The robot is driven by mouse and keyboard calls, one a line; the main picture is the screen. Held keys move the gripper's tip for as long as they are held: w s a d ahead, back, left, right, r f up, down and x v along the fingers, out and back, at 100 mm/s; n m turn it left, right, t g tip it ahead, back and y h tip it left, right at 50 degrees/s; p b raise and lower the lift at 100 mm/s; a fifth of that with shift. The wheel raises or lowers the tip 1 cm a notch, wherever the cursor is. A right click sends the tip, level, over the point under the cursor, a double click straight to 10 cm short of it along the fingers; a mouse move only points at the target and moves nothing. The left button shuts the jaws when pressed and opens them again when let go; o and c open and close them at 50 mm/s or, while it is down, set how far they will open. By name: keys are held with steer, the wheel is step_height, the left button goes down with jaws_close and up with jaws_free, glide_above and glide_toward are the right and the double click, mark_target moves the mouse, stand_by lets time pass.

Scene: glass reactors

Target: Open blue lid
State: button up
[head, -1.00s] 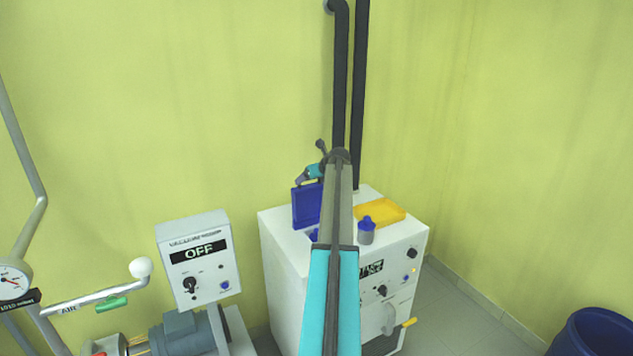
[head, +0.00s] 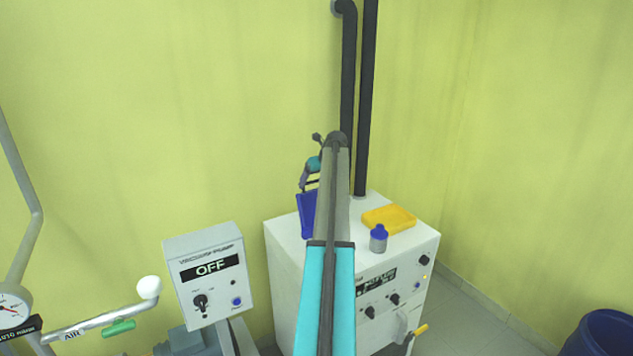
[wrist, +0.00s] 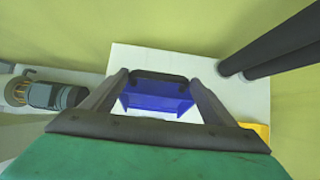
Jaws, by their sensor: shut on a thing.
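The blue lid (head: 307,212) stands steeply tilted above the top of the white cabinet (head: 284,236), at its back left. My arm hides its right part and the place beneath it. In the wrist view the blue lid (wrist: 156,100) has a dark handle along its upper edge, which spans between the two fingers. My gripper (head: 310,182) is at the lid's top edge, partly behind my arm. In the wrist view my gripper (wrist: 158,78) is shut on the lid's handle.
A yellow tray-like piece (head: 388,218) and a grey bottle with a blue cap (head: 378,240) sit on the cabinet's right side. Dark vertical pipes (head: 366,100) rise behind it. A vacuum pump control box (head: 208,275) reading OFF stands to the left. A blue drum (head: 603,335) is at the lower right.

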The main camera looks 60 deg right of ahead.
steer(key=shift+w+r, duration=0.2)
steer(key=shift+r, duration=0.3)
steer(key=o, duration=1.2)
steer(key=shift+s+a, duration=0.1)
steer(key=shift+s, duration=0.05)
steer(key=shift+s+f, duration=0.1)
steer(key=shift+f, duration=0.15)
steer(key=shift+b+v, duration=0.6)
steer(key=shift+v, duration=0.45)
steer(key=b+v, duration=0.4)
steer(key=v, duration=0.8)
